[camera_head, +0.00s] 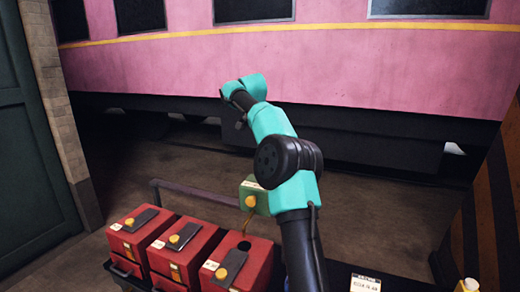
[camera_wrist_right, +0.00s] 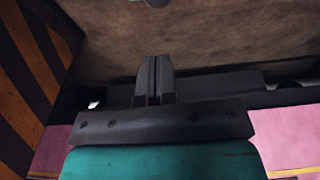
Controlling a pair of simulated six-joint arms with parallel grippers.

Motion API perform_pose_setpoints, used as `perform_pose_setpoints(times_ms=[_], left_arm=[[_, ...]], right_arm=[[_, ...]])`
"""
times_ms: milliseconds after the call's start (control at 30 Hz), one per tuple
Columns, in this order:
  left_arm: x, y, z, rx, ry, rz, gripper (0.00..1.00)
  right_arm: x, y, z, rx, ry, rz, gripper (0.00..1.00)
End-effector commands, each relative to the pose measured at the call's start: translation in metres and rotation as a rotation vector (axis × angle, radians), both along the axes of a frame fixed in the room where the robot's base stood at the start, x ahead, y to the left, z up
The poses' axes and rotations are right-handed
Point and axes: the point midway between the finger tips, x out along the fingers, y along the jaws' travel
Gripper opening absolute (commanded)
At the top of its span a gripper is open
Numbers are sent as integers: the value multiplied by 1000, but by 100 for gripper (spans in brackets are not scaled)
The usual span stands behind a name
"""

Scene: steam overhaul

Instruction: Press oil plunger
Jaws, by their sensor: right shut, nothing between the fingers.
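No part is clearly recognisable as an oil plunger. A small green box (camera_head: 256,196) with a yellow knob on its face stands behind the red cans in the head view, and a thin brass-coloured tube runs down from it. The rightmost red can (camera_head: 260,270) has a dark round opening in its top. My right gripper (camera_wrist_right: 153,80) shows in the right wrist view with its two dark fingers together and nothing between them. In the head view my right arm reaches up past the green box, its far end well above it. My left gripper is not in view.
Two more red cans with yellow caps, a left one (camera_head: 135,240) and a middle one (camera_head: 186,245), stand in the row. A dark rail (camera_head: 195,194) runs behind them. A pink train carriage (camera_head: 400,70) crosses the back. A striped panel (camera_head: 490,215) stands at right.

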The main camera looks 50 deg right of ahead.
Motion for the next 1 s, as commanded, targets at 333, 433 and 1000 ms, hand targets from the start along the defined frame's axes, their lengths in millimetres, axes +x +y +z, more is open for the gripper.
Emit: perform_pose_setpoints(times_ms=[333, 433, 1000], left_arm=[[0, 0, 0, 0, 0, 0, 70], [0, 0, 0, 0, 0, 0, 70], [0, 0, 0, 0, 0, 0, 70]], right_arm=[[3, -13, -45, 1, 5, 0, 0], [5, -17, -62, 2, 4, -1, 0], [9, -25, -131, 1, 0, 0, 0]])
